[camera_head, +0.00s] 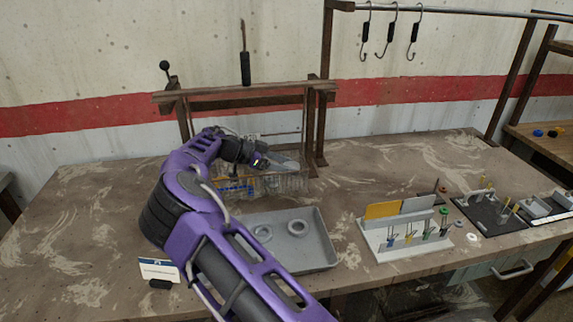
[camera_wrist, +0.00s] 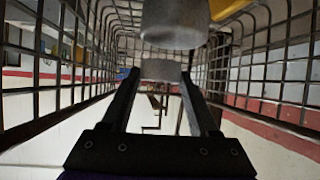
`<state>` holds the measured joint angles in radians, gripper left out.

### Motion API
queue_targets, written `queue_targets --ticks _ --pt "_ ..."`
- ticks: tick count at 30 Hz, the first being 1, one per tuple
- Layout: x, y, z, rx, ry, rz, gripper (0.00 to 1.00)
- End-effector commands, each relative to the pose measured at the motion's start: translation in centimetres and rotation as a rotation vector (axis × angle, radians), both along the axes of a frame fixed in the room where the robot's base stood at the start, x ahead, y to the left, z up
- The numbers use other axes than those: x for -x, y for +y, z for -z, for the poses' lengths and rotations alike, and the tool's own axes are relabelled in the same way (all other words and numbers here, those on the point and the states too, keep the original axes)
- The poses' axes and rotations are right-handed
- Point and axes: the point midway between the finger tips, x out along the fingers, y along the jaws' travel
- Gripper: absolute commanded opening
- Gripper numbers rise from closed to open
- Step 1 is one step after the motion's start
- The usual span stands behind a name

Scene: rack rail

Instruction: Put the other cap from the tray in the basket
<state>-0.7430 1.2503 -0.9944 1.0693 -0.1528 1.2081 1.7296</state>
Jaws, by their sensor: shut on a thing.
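My gripper (camera_head: 284,163) reaches into the wire basket (camera_head: 290,184) at the back of the table. In the wrist view its two fingers (camera_wrist: 160,76) are closed on a small grey cap (camera_wrist: 160,70), held at the tips inside the wire walls. A larger grey round piece (camera_wrist: 174,24) shows near the top of that view; I cannot tell exactly what it is. The held cap cannot be made out in the head view.
A brown rack frame (camera_head: 245,91) stands over and behind the basket. A white holder with coloured-handled tools (camera_head: 405,242) is right of the tray. Hooks (camera_head: 390,30) hang from a rail at the back. A small card (camera_head: 159,271) stands at the front left. The left tabletop is largely clear.

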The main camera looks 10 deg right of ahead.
Motion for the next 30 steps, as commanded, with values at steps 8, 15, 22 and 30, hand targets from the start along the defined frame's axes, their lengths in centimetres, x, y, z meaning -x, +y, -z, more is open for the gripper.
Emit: queue_targets --ticks 8,15,22,30 --pt "0.0 0.0 0.2 0.000 -0.002 0.000 0.07" --pt "0.0 0.0 0.8 0.000 -0.002 0.000 0.07" --pt "0.0 0.0 1.3 0.000 -0.002 0.000 0.07" --pt "0.0 0.0 1.2 0.000 -0.002 0.000 0.73"
